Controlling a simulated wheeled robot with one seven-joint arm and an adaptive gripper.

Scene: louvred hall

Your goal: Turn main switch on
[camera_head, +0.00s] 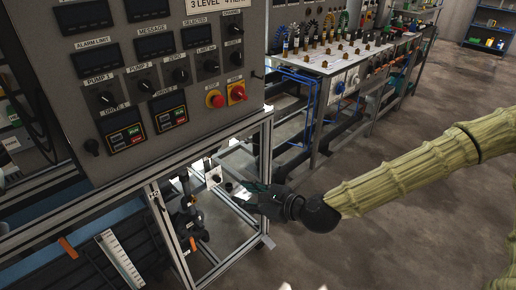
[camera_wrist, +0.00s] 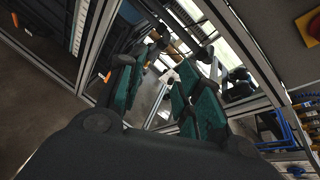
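The main switch appears to be the red rotary handle on a yellow plate (camera_head: 237,93) at the lower right of the grey control panel (camera_head: 185,60). Its exact handle angle is too small to tell. A round red button (camera_head: 215,100) sits just left of it. My gripper (camera_head: 256,188) is below and slightly right of the switch, beside the aluminium frame, and does not touch the switch. In the wrist view, my gripper's teal-padded fingers (camera_wrist: 160,92) are apart with nothing held between them. A red and yellow control (camera_wrist: 309,28) shows at that view's right edge; which one is unclear.
The aluminium frame (camera_head: 265,165) under the panel stands close to my gripper. Small black knobs (camera_head: 211,66) cover the panel above the switch. A bench with fittings and blue tubing (camera_head: 330,62) stands behind. The floor (camera_head: 400,150) to the right is clear.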

